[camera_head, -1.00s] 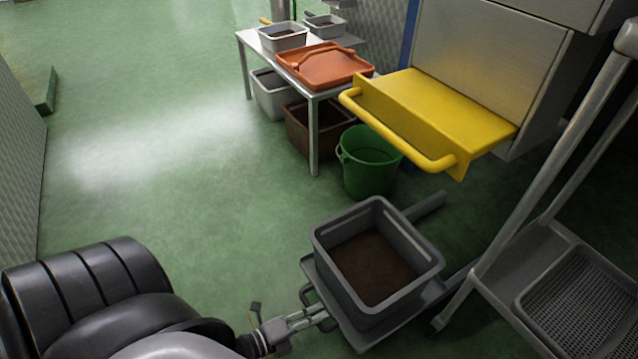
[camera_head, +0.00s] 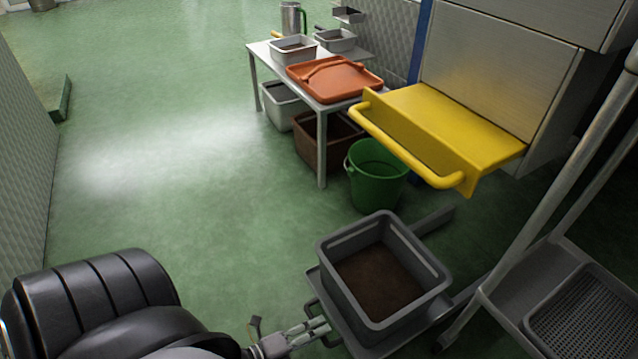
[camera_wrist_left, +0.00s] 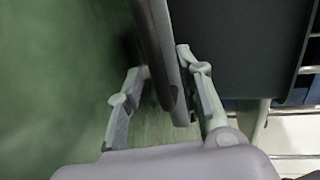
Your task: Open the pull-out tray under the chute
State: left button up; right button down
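The pull-out tray (camera_head: 352,338) is a flat grey tray low over the floor, with a looped handle (camera_head: 308,306) on its left side. A deep grey bin (camera_head: 338,290) with dark brown contents stands on it. My left gripper (camera_head: 318,328) is at the handle. In the left wrist view, its two fingers (camera_wrist_left: 160,88) are apart, with a grey bar (camera_wrist_left: 157,50) running between them. A gap shows between the bar and the left finger; contact with the right finger is unclear. The chute appears to be the yellow piece (camera_head: 440,125) above and behind. My right gripper is out of view.
A green bucket (camera_head: 377,185) stands behind the bin. A white table (camera_head: 262,60) with an orange lidded tray (camera_head: 335,80) is farther back, bins beneath it. A metal frame (camera_head: 530,210) with a mesh basket (camera_head: 590,325) is at the right. The green floor at left is clear.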

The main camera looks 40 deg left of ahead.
pick_arm(q)
jog(key=v, duration=1)
jog(key=shift+s, duration=0.35)
jog(key=shift+a, duration=0.1)
